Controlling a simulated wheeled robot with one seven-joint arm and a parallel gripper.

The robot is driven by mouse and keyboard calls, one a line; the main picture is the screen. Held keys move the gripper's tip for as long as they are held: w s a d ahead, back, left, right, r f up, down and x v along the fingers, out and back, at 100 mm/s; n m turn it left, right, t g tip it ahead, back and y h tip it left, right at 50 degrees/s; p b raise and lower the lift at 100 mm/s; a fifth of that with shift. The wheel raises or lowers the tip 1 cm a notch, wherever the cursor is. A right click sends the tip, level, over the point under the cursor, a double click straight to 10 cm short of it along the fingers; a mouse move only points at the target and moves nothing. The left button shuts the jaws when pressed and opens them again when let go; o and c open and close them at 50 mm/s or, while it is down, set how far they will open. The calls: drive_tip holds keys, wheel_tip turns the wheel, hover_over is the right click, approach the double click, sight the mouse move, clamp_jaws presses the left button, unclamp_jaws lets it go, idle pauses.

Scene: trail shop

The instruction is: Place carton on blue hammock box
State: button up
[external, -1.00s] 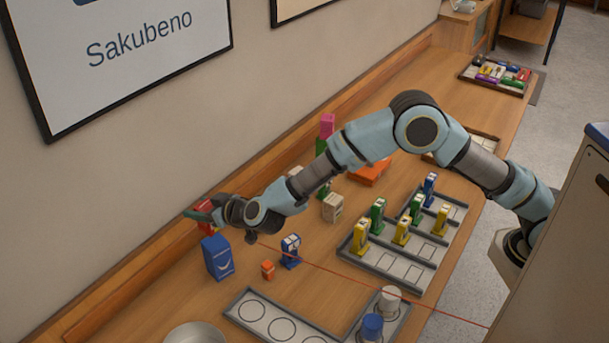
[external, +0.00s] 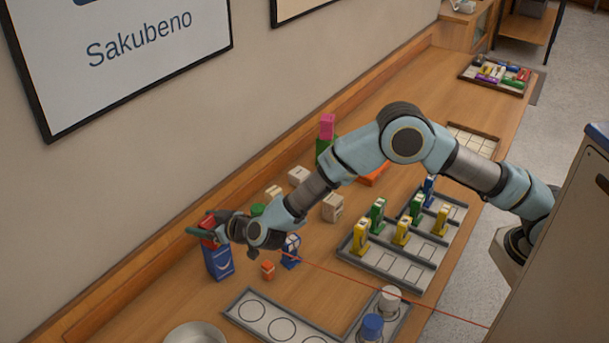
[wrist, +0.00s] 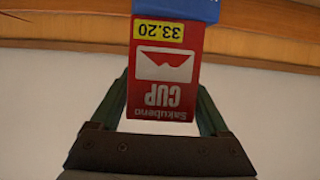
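The red carton (wrist: 166,70), with a yellow price strip and a white envelope mark, is between my gripper's green fingers (wrist: 165,95) in the wrist view, which appears upside down. Both fingers lie against its sides, so my gripper is shut on it. In the external view the carton (external: 208,224) shows as a small red patch beside my gripper (external: 203,232). The blue hammock box (external: 218,264) stands upright just below. Its blue face (wrist: 178,8) borders the carton's lower end in the wrist view. I cannot tell whether carton and box touch.
A small orange box (external: 267,270) and a blue-and-white item (external: 291,252) stand right of the hammock box. A metal bowl (external: 196,334) and a tray with circles (external: 262,318) lie in front. The wall and wooden ledge run close behind.

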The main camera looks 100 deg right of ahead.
drive_tip(key=shift+o, duration=1)
drive_tip(key=shift+r, duration=0.2)
drive_tip(key=s+a+r+n+t+y+b, duration=0.1)
drive_tip(key=s+a+r+n+y, duration=0.15)
drive_tip(key=s+a, duration=0.35)
drive_tip(key=s+a+r+n+y+b, duration=0.1)
drive_tip(key=s+a+r+b, duration=0.2)
drive_tip(key=a, duration=0.6)
drive_tip(key=s+a+f+n+g+y+p, duration=0.1)
drive_tip(key=s+a+y, duration=0.1)
drive_tip(key=s+a, duration=0.3)
drive_tip(key=s+a+f+n+g+y, duration=0.1)
drive_tip(key=s+a+n+y, duration=0.15)
drive_tip(key=s, duration=0.55)
drive_tip(key=s+a+f+g+y, duration=0.1)
drive_tip(key=s+g, duration=0.6)
drive_tip(key=s, duration=1.7)
wheel_tip(320, 180, down, 2)
drive_tip(key=shift+a+f+n, duration=0.15)
drive_tip(key=shift+a+n, duration=0.25)
drive_tip(key=shift+a, duration=0.1)
